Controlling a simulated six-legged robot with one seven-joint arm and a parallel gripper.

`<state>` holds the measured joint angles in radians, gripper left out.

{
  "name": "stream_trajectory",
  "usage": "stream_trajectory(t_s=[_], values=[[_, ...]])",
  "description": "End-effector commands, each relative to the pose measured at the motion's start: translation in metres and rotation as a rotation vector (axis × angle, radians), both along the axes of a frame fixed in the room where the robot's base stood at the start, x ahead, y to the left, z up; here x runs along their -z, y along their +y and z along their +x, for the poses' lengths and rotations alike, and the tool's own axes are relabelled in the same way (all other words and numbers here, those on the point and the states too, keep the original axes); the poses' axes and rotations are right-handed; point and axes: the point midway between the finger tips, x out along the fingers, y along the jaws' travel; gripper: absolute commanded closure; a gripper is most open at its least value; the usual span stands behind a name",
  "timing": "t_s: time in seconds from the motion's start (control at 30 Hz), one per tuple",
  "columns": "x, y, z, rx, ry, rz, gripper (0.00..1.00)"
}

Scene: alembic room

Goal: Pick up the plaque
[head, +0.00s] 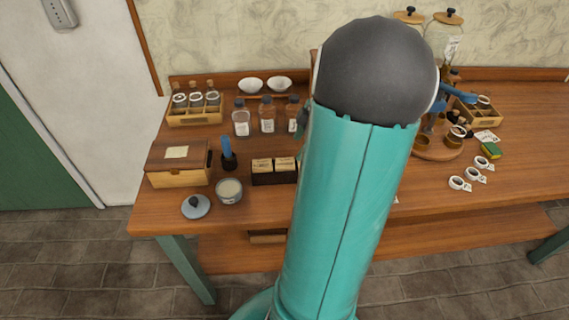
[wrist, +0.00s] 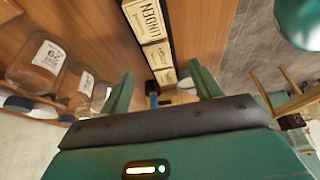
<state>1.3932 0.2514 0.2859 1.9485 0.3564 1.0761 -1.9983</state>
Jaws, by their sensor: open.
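I cannot tell for sure which thing is the plaque. Several small cream pieces with dark lettering stand in a row in a dark holder (head: 274,179) on the wooden table (head: 250,207). In the wrist view one lettered piece (wrist: 145,20) reads "LINDEN", with others beside it. My gripper (wrist: 163,88) shows there as two teal fingers, apart, with the row beyond the gap between them. A small blue part (wrist: 153,99) also shows in this gap. I see nothing held.
Bottles (head: 267,115) stand behind the holder. A blue-handled tool (head: 228,152), a wooden box (head: 179,163), a round tin (head: 229,190) and a grey lid (head: 196,206) are to the left. A jar rack (head: 195,117) and two white bowls (head: 250,84) stand at the back.

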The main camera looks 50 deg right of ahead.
Motion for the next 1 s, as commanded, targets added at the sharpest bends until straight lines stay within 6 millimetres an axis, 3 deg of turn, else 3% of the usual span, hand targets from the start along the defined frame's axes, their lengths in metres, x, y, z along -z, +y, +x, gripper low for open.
stream_trajectory(t_s=[0.27, 0.5, 0.8, 0.87, 1.0], values=[[0.024, 0.006, 0.008, -0.001, 0.001, 0.001, 0.36], [0.057, 0.012, 0.019, 0.000, 0.001, 0.002, 0.36], [0.063, 0.013, 0.022, 0.001, 0.001, -0.002, 0.36], [0.063, 0.013, 0.022, 0.001, 0.001, -0.002, 0.44], [0.063, 0.013, 0.022, 0.001, 0.001, -0.002, 0.72]])
